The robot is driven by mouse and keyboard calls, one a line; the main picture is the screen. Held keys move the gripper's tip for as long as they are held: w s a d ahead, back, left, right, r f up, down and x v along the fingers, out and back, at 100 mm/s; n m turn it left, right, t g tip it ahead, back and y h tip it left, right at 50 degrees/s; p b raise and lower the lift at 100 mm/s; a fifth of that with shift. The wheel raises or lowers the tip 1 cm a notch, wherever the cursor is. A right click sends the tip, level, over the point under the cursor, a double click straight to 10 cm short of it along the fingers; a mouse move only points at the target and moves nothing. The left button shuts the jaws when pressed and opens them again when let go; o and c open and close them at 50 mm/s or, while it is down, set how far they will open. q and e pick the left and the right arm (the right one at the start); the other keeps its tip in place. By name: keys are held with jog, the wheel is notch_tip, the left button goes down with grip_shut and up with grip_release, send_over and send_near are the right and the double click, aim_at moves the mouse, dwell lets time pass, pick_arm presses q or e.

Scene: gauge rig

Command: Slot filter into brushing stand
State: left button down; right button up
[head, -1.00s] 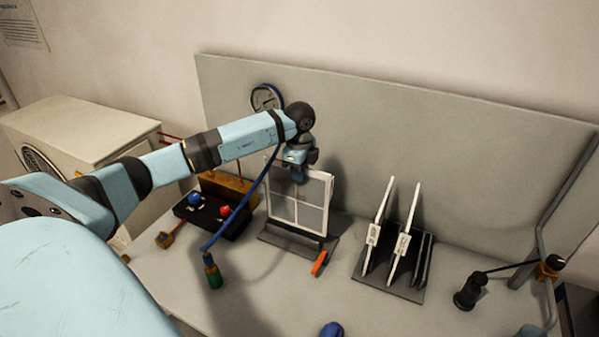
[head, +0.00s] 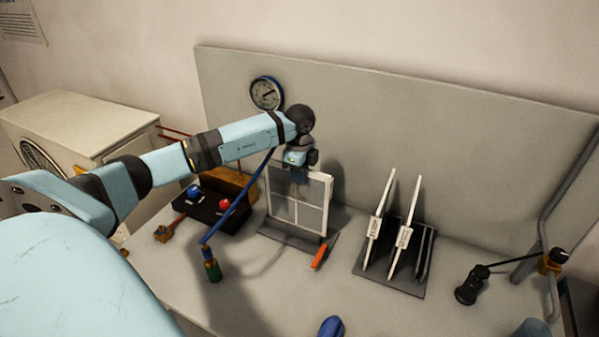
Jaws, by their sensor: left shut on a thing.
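A flat filter (head: 312,218) with a white frame and grey mesh panels stands upright in the middle of the bench. Its lower edge is at the dark brushing stand (head: 287,236), a low base with an orange-red part (head: 319,257) at its front right. I cannot tell how deep the filter sits in the slot. My left gripper (head: 298,174) is shut on the top edge of the filter; the fingertips are small and partly hidden by the wrist.
A dark rack (head: 388,278) with two white-framed panels stands to the right. A black box with blue and red knobs (head: 213,212) and a blue hose (head: 238,207) are left of the stand. A round gauge (head: 266,93) is behind my arm.

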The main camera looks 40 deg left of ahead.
pick_arm(q)
jog(key=shift+f+b, duration=0.9)
jog(key=shift+f, duration=0.9)
jog(key=c, duration=1.2)
grip_release()
jog(key=shift+o, duration=0.2)
notch_tip(320, 180, up, 14)
jog(key=shift+b, duration=0.85)
jog(key=shift+f, duration=0.1)
